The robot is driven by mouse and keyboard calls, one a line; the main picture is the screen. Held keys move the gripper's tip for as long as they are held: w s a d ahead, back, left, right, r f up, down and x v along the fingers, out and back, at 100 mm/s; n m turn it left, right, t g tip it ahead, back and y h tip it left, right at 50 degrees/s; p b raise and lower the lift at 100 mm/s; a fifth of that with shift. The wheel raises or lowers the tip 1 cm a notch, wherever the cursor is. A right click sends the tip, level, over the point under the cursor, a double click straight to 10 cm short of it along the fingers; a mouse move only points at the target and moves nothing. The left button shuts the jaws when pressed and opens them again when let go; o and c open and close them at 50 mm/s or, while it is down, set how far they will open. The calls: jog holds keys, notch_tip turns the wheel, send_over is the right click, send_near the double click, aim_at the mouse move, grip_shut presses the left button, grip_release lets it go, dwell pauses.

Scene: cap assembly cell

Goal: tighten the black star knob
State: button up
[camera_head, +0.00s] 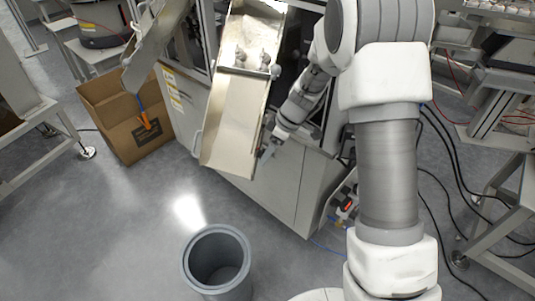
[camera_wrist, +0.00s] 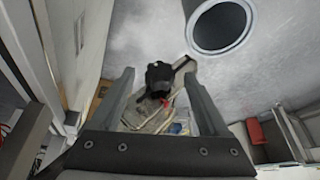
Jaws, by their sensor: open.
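My gripper (camera_head: 267,153) is beside the lower right edge of the tilted metal chute (camera_head: 238,115) in the head view. In the wrist view its two fingers stand wide apart, and my gripper (camera_wrist: 159,75) is open. A dark object (camera_wrist: 158,77) with a side arm shows between the fingertips, apparently beyond them. I cannot tell whether it is the black star knob, and no star shape is clear in either view. Nothing is seen gripped.
A round grey bin (camera_head: 216,262) stands on the floor in front; it also shows in the wrist view (camera_wrist: 222,48). A cardboard box (camera_head: 122,125) stands left of the cabinet (camera_head: 290,190). Cables lie on the floor at right. The floor at front left is clear.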

jog(key=shift+w+a+f, duration=0.1)
jog(key=shift+a+f, duration=0.1)
jog(key=shift+f, duration=0.3)
grip_shut()
jog(key=shift+w+m+g+y+p, duration=0.15)
jog(key=shift+m+g+y+p, duration=0.3)
jog(key=shift+g+p, duration=0.7)
jog(key=shift+g+b, duration=0.25)
jog(key=shift+b, duration=0.05)
grip_release()
